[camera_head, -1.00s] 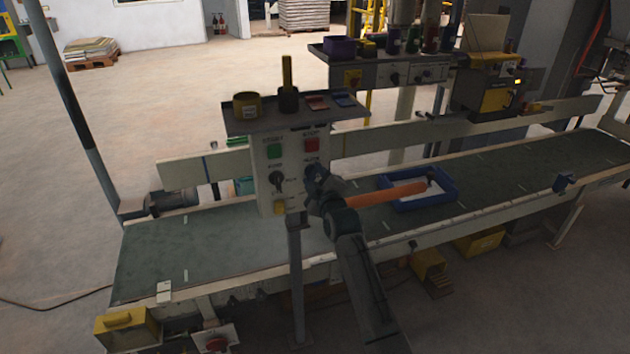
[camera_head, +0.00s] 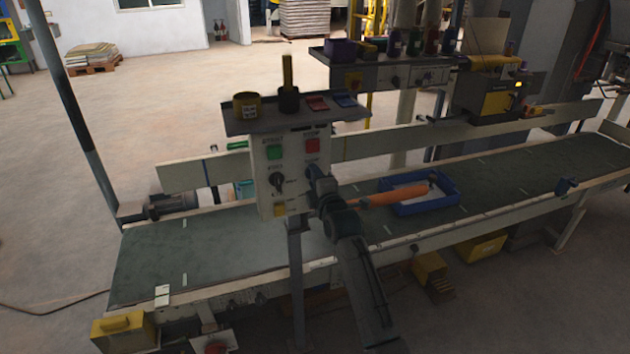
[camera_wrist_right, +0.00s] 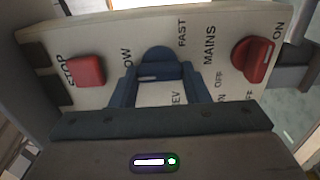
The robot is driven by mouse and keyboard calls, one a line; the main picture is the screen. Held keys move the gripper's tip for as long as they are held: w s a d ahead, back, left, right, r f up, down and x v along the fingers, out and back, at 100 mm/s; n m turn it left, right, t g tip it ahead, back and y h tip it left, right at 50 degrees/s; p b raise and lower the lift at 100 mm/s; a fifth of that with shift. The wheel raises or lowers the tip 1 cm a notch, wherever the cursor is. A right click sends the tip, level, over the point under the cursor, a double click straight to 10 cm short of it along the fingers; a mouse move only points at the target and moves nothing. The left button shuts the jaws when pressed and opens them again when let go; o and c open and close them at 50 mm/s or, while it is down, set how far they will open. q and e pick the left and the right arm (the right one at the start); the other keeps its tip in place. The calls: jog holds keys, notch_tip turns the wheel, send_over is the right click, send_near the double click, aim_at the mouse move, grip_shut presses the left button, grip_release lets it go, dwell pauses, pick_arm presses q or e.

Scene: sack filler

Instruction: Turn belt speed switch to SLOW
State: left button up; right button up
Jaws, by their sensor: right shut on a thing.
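The control panel (camera_head: 294,150) stands on a post beside the belt. My right gripper (camera_head: 316,176) is at its right side, below the red STOP button (camera_head: 312,146), and covers the belt speed switch there. In the right wrist view the dark blue switch knob (camera_wrist_right: 158,58) sits between the fingers of my right gripper (camera_wrist_right: 152,88), which are shut on it. The FAST label reads clearly; the SLOW label is partly hidden by a finger. A pale mark shows on the knob, but I cannot tell which label it points to. My left gripper is not in view.
On the panel are a green button (camera_head: 275,153) and a black selector (camera_head: 277,181). In the wrist view the red STOP button (camera_wrist_right: 86,70) and red MAINS switch (camera_wrist_right: 254,58) flank the knob. A blue tray (camera_head: 452,201) lies on the green belt (camera_head: 215,245).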

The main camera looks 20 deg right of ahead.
jog(key=shift+f, duration=0.1)
dwell(0.3)
jog(key=o, duration=1)
jog(key=shift+s+d+b, duration=0.15)
jog(key=shift+s+b, duration=1.15)
jog(key=shift+s, duration=4.1)
